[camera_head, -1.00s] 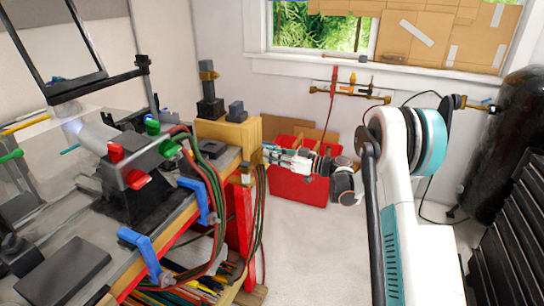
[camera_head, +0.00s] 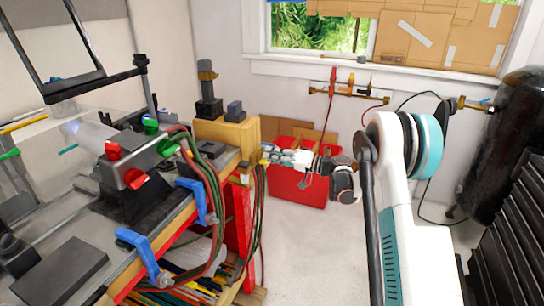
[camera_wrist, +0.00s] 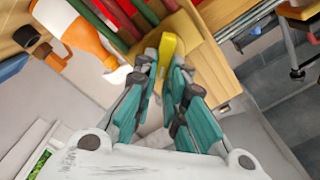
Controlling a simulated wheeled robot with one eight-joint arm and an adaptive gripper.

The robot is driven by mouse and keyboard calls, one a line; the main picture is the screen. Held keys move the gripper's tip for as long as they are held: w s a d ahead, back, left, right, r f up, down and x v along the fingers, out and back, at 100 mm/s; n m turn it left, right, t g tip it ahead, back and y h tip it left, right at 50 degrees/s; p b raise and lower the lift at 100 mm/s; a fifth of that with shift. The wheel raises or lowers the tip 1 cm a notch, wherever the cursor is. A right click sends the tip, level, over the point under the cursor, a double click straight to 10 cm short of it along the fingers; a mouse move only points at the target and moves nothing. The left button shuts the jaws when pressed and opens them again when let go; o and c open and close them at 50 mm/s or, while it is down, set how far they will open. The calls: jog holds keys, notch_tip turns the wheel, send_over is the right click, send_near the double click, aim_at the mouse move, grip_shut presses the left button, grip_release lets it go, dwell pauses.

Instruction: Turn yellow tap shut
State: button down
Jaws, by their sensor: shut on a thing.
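The yellow tap handle (camera_wrist: 167,52) shows as a yellow lever in the wrist view, between the tips of my gripper (camera_wrist: 164,68). The teal and grey fingers are shut on it. The tap's body lies beyond the fingertips and is mostly hidden. In the head view my gripper (camera_head: 274,156) reaches left to the end of the workbench, just beside the hanging hoses. The handle is too small there to make out clearly.
Red and green hoses (camera_head: 258,205) hang close to my gripper at the bench end. A red box (camera_head: 298,190) stands on the floor behind my arm. Blue clamps (camera_head: 137,240) stick out from the bench edge. The floor in front of the box is clear.

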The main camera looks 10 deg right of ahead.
jog(key=shift+w+d+f+m, duration=0.1)
jog(key=shift+f+m, duration=0.1)
jog(key=shift+m, duration=1.05)
jog(key=shift+d+f+m, duration=0.1)
jog(key=shift+f+m, duration=0.15)
jog(key=shift+m, duration=0.95)
jog(key=shift+w+f+m, duration=0.1)
jog(key=shift+f+m, duration=0.1)
jog(key=shift+m, duration=1.05)
jog(key=c, duration=1.6)
grip_release()
jog(key=shift+c, duration=0.2)
jog(key=v, duration=1.2)
